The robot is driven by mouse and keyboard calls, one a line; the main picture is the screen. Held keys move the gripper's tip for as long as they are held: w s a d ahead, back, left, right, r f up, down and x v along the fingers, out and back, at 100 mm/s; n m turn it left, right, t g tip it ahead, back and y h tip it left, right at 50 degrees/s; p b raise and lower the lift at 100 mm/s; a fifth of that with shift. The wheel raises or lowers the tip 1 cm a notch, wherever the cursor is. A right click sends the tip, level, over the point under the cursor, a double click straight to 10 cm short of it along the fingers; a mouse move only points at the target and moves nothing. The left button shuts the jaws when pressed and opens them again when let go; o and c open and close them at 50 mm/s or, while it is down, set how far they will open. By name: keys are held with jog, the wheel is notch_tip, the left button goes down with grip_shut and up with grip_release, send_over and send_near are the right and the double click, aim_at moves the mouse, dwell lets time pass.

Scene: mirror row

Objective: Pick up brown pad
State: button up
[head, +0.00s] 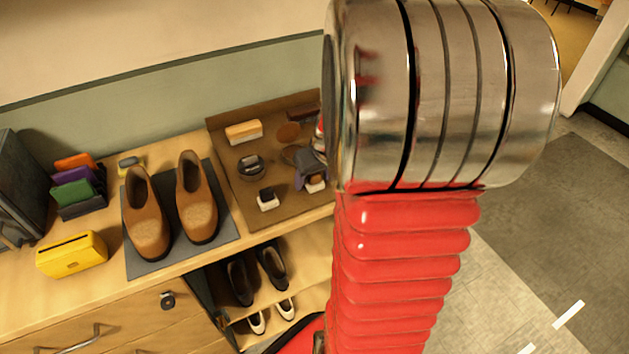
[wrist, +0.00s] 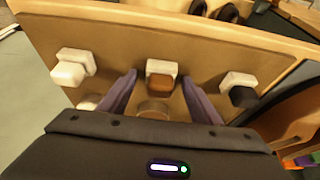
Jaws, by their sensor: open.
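The brown pad (wrist: 160,81) is a small brown block on a white backing, in the middle of the wrist view. It lies on the brown mat, between and just beyond the fingertips of my gripper (wrist: 159,77). The two purple fingers are spread, one to each side of it, with nothing held. In the head view my gripper (head: 309,172) is over the right part of the mat, and the brown pad (head: 317,180) shows just below it, partly covered. I cannot tell whether the fingers touch it.
A white pad (wrist: 68,72) lies to the left and a black pad (wrist: 243,96) to the right in the wrist view. A round tin (wrist: 154,108) sits between the fingers. Brown shoes (head: 147,220) stand on a grey mat (head: 150,263), left of the brown mat (head: 236,184).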

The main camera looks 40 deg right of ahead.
jog(key=shift+c, duration=0.4)
jog(key=c, duration=1)
jog(key=shift+c, duration=0.2)
notch_tip(320, 180, up, 10)
jog(key=shift+r, duration=0.1)
jog(key=o, duration=0.4)
jog(key=c, duration=0.3)
